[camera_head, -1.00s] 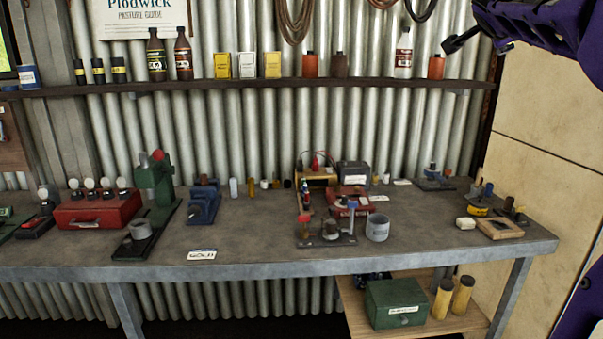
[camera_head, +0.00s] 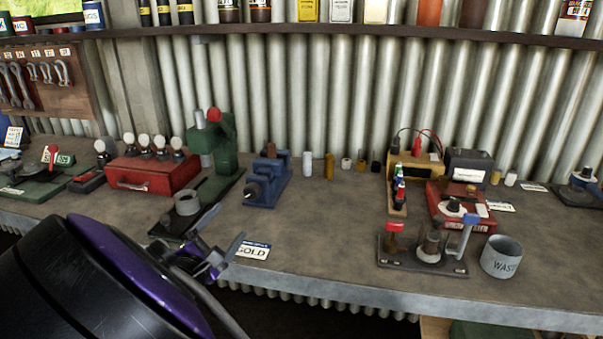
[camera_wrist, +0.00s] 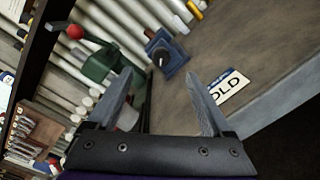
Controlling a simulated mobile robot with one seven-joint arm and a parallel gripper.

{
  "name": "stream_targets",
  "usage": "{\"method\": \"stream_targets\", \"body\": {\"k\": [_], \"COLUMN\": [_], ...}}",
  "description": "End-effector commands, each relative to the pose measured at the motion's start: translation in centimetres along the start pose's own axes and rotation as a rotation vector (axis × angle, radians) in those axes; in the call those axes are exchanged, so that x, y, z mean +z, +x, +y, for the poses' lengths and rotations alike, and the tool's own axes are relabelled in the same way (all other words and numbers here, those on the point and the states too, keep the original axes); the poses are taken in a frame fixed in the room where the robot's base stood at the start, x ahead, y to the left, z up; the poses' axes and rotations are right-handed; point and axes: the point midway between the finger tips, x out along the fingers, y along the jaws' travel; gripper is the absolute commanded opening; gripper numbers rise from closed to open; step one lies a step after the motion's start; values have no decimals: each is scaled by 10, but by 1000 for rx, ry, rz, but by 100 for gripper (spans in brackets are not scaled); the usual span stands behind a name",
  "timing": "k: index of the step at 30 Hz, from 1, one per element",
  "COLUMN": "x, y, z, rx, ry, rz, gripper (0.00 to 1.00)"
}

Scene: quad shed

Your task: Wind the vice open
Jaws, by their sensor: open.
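The small blue vice (camera_head: 268,180) stands on the workbench (camera_head: 330,235), left of the middle in the head view. A dark round screw end (camera_head: 251,191) faces the bench's front edge. Its jaw gap cannot be made out. The vice also shows near the top middle of the wrist view (camera_wrist: 172,60), beyond my fingertips. My gripper (camera_head: 226,224) is open and empty. It is near the bench's front edge, left of the GOLD card and apart from the vice. The wrist view shows both fingers spread (camera_wrist: 160,76).
A green press (camera_head: 215,145) with a red knob stands left of the vice, with a grey cup (camera_head: 188,202) on its base. A GOLD card (camera_head: 253,251) lies in front. A red box (camera_head: 150,175) is farther left. Bare bench lies right of the vice.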

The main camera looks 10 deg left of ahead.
Motion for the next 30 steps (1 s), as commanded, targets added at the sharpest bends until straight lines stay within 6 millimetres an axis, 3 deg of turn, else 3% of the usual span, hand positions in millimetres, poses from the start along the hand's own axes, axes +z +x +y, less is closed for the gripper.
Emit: {"method": "stream_targets", "body": {"k": [3,8,24,30], "x": [-18,-20,-23,-24], "y": [-14,0,115,145], "z": [-10,-10,-7,-6], "rx": [28,32,30,30], "ry": [-97,-110,-106,-104], "rz": [24,26,24,25], "gripper": [84,84,84,84]}}
